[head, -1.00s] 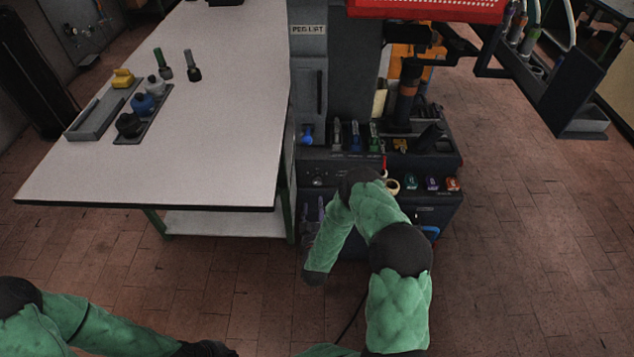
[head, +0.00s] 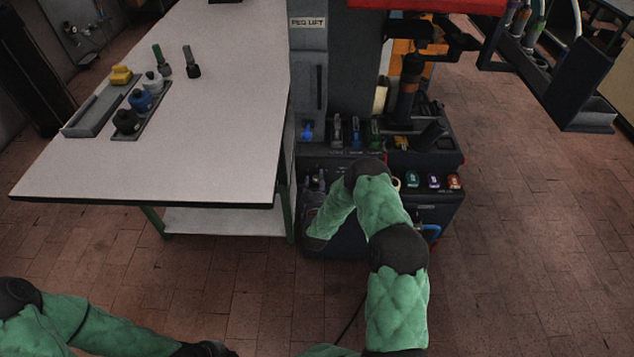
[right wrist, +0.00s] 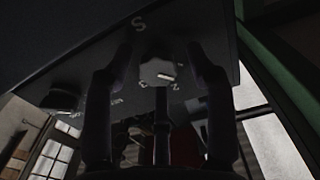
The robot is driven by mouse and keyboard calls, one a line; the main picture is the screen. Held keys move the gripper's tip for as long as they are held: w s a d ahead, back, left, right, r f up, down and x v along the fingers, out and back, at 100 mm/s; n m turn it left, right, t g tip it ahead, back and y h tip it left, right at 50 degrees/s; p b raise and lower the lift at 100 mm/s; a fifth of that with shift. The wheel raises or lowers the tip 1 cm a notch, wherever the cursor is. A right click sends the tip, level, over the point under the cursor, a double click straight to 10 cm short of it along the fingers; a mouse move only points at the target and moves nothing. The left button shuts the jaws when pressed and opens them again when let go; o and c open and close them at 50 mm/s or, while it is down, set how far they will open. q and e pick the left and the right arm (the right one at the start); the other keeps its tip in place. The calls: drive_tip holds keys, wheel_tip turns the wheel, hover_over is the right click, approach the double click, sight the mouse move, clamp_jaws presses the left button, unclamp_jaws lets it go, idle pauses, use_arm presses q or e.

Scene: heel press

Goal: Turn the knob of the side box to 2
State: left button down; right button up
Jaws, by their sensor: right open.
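In the right wrist view a grey, faceted knob (right wrist: 157,71) with a short white mark sits on a dark box panel (right wrist: 90,70). A printed 2 is just below the knob, and a large S is above it. My right gripper (right wrist: 162,62) is open, with one finger on each side of the knob; I cannot tell whether either touches it. In the head view my right gripper (head: 316,178) is at the left front of the dark box (head: 345,235), and the knob is hidden. My left arm's dark end (head: 205,349) shows at the bottom edge; its jaws are not clear.
A white table (head: 215,110) with a tray (head: 95,115) and bottles stands left of the box. A second dark knob (right wrist: 62,97) sits left in the wrist view. Floor to the right is clear.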

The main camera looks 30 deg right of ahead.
drive_tip(key=c, duration=1.1)
drive_tip(key=m+b, duration=0.2)
drive_tip(key=m, duration=0.2)
drive_tip(key=shift+d+r+m+b, duration=0.1)
drive_tip(key=shift+d+m+b, duration=0.05)
drive_tip(key=shift+m+b, duration=0.2)
drive_tip(key=m+b, duration=0.2)
drive_tip(key=m, duration=0.1)
drive_tip(key=shift+r+m, duration=0.1)
drive_tip(key=shift+m, duration=0.25)
clamp_jaws()
drive_tip(key=shift+w+d, duration=0.1)
drive_tip(key=shift+r+m, duration=0.15)
drive_tip(key=shift+m, duration=0.25)
drive_tip(key=o, duration=1.1)
unclamp_jaws()
